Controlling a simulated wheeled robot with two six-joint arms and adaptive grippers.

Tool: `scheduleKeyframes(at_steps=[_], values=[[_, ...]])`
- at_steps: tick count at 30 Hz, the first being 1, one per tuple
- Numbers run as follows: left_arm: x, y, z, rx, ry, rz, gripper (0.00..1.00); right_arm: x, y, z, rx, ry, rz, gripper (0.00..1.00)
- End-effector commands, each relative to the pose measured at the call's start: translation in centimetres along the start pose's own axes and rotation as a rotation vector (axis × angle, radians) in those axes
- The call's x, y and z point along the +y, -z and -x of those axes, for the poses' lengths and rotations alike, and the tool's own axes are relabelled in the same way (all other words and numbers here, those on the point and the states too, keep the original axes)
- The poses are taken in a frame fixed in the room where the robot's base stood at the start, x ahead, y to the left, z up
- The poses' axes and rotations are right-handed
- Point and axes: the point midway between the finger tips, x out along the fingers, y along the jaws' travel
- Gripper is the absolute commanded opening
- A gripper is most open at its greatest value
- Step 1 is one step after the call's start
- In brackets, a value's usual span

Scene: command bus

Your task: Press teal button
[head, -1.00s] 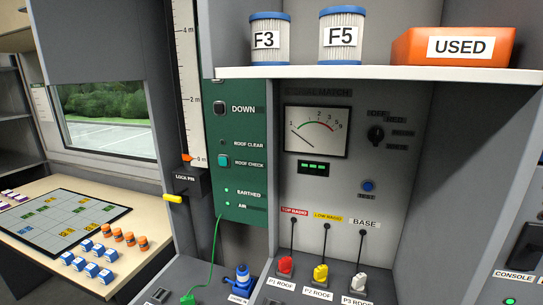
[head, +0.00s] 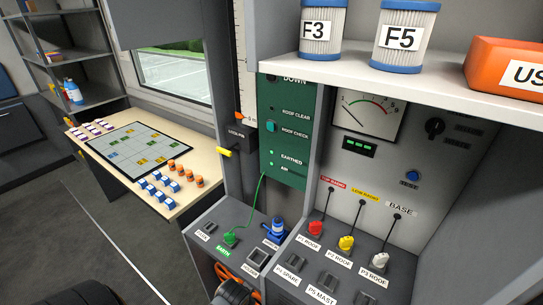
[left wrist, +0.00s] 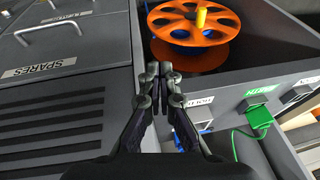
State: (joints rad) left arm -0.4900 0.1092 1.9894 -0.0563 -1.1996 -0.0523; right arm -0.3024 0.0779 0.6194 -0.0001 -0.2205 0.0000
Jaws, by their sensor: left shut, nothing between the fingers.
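The teal button (head: 271,127) sits on the green panel (head: 290,150) in the head view, beside the label ROOF CHECK. It is unobstructed there. My left gripper (left wrist: 160,72) shows in the left wrist view, fingers together and empty. It is over the grey cabinets near an orange reel, away from the green panel, which is not in that view. A dark rounded part at the bottom left of the head view seems to be my arm. My right gripper is in neither view.
The orange reel (left wrist: 196,24) lies ahead of my left gripper. A green plug (head: 229,239) with a green cable stands on the socket console below the panel. A yellow-handled lock pin (head: 224,152) sticks out left of the panel. A shelf (head: 400,75) with filters overhangs at right.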

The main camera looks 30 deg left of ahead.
Motion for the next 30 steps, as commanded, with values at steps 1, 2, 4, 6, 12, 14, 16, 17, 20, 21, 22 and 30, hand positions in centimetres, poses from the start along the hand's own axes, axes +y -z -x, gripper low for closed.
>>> scheduleKeyframes(at_steps=[1,2,4,6,12,14,16,17,20,21,22,30], values=[[-0.8,1.5,2.5,0.024,0.023,-0.024,0.00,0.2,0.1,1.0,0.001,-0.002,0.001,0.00],[-1.4,2.3,3.7,0.038,0.042,-0.043,0.00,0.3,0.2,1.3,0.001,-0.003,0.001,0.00],[-2.8,4.1,6.2,0.073,0.097,-0.097,0.00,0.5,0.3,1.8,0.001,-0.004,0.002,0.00],[-4.4,6.0,8.6,0.110,0.169,-0.162,0.00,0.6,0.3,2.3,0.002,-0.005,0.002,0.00],[-10.0,11.6,14.4,0.195,0.453,-0.402,0.00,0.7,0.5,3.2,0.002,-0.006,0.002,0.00],[-11.8,13.3,16.1,0.207,0.558,-0.485,0.00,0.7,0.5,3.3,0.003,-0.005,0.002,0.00],[-13.7,15.3,18.1,0.208,0.688,-0.591,0.00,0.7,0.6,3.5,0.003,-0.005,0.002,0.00],[-14.4,16.2,19.0,0.205,0.746,-0.639,0.00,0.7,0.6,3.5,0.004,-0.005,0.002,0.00],[-16.8,19.2,22.2,0.168,0.956,-0.809,0.00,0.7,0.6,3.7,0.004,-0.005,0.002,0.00],[-17.6,20.4,23.5,0.141,1.043,-0.883,0.00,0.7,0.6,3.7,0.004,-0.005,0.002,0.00],[-18.1,21.3,24.6,0.117,1.111,-0.939,0.00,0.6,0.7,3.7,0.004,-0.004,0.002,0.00],[-19.5,27.9,31.9,-0.205,1.603,-1.372,0.00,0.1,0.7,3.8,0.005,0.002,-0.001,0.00]])
